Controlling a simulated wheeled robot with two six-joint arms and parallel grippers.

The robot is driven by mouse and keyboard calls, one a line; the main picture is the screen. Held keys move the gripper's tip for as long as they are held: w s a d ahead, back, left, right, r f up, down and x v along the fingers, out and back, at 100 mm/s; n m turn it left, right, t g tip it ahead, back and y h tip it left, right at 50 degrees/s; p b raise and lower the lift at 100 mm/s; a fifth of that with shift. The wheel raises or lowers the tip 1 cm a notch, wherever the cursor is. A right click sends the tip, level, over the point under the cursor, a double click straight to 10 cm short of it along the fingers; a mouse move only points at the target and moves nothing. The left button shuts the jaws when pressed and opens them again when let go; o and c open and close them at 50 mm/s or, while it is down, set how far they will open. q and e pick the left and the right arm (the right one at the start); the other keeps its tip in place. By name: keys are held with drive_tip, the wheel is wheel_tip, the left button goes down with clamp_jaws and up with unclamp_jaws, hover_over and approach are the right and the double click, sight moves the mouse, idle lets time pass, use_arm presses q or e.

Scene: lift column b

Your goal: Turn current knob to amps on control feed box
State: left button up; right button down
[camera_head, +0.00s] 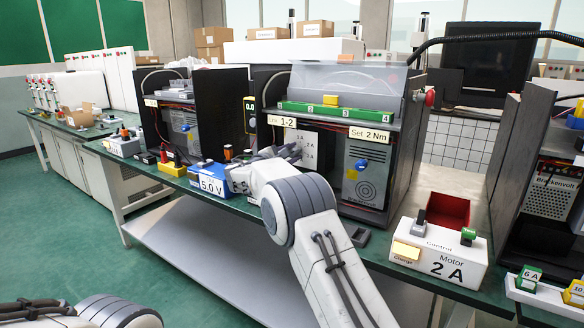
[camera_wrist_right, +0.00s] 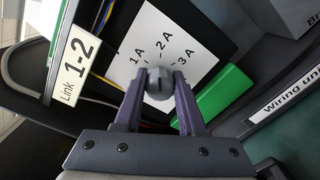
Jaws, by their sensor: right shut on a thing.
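The current knob (camera_wrist_right: 160,84) is a small round grey knob with a dark line across its face. It stands before a white dial plate (camera_wrist_right: 184,32) marked 1A, 2A and 3A. My right gripper (camera_wrist_right: 160,79) is shut on the knob, one purple finger on each side. The knob's line runs roughly up the wrist view, towards the 2A side; its exact setting is hard to tell. In the head view the dial plate (camera_head: 309,139) shows on the open control feed box, and my right arm hides the knob. My left gripper is out of view.
A white control box (camera_head: 437,255) reading "Motor 2 A" stands front right on the green bench. A green strip (camera_wrist_right: 222,94) lies close beside my right finger. A "Link 1-2" label (camera_wrist_right: 76,63) is on the left. A blue 5.0 V unit (camera_head: 209,178) sits left of my arm.

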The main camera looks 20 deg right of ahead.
drive_tip(key=shift+s+d+f+m+b, duration=0.1)
drive_tip(key=shift+f+m+b, duration=0.15)
drive_tip(key=shift+m+b, duration=0.7)
drive_tip(key=c, duration=0.5)
unclamp_jaws()
drive_tip(key=shift+r, duration=0.1)
drive_tip(key=shift+r, duration=0.1)
